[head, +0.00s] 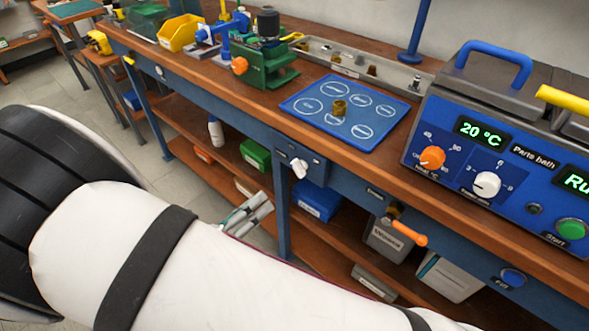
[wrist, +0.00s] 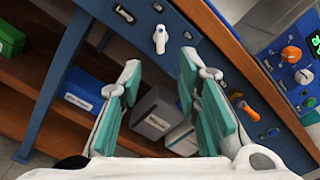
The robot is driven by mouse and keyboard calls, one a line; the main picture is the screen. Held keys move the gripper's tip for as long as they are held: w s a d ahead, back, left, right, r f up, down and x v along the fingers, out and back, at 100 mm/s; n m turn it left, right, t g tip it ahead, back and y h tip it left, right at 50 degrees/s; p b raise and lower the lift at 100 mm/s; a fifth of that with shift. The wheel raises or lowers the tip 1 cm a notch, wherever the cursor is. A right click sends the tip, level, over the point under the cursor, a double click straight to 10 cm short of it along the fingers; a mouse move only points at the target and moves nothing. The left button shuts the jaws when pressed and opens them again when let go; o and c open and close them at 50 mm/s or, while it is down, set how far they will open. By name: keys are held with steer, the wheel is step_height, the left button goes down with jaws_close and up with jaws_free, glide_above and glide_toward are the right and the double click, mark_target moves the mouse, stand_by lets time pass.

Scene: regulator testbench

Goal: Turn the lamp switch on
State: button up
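In the head view a white handle (head: 299,167) sits on a blue panel (head: 316,171) on the bench's front edge. The wrist view shows a white handle (wrist: 160,40) on the blue front, and a smaller white lever (wrist: 124,13) on a dark plate up and left of it. The labels there are too small to read, so I cannot tell which is the lamp switch. My gripper (wrist: 160,62) is open and empty, its teal fingers apart. The white handle shows beyond the gap between the fingertips, apart from them.
An orange-handled valve (head: 408,233) sticks out from the bench front. A blue button (head: 513,277) is farther right. The parts bath (head: 520,160), a blue mat (head: 345,112) and a green vise (head: 265,65) stand on top. Bins fill the shelf below, including a blue bin (head: 317,199).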

mark_target(295, 171)
steer(key=b+x, duration=0.1)
steer(key=x, duration=1.1)
steer(key=shift+d, duration=0.1)
steer(key=shift+c, duration=0.2)
jaws_close()
